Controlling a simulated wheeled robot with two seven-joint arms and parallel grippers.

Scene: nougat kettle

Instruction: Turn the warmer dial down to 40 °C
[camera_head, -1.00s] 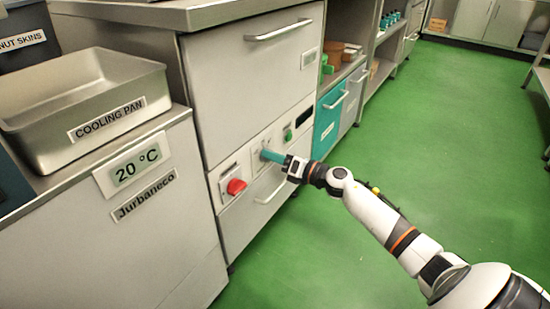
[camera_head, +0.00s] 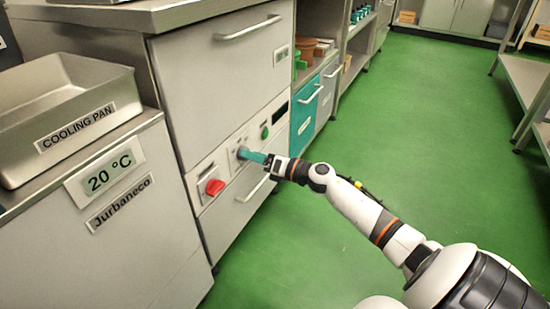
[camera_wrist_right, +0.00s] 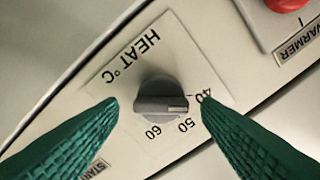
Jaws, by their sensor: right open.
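The grey HEAT °C dial (camera_wrist_right: 162,96) is on a white plate marked 40, 50 and 60 in the right wrist view, which sees it upside down. The white line on its bar points right in that view, close to the 40 mark; I cannot tell if exactly on it. My right gripper (camera_head: 251,156) is in front of the dial on the cabinet panel (camera_head: 218,167). Its two teal fingers are open, one on each side of the dial, with visible gaps. In the head view the fingers mostly hide the dial. My left gripper is not in view.
A red knob (camera_head: 214,187) is left of the dial; its label reads WARMER in the wrist view. A green button (camera_head: 265,132) and dark display (camera_head: 281,112) are to the right. A sign reads 20 °C (camera_head: 105,178) below the cooling pan (camera_head: 75,128). Green floor (camera_head: 400,120) is clear at right.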

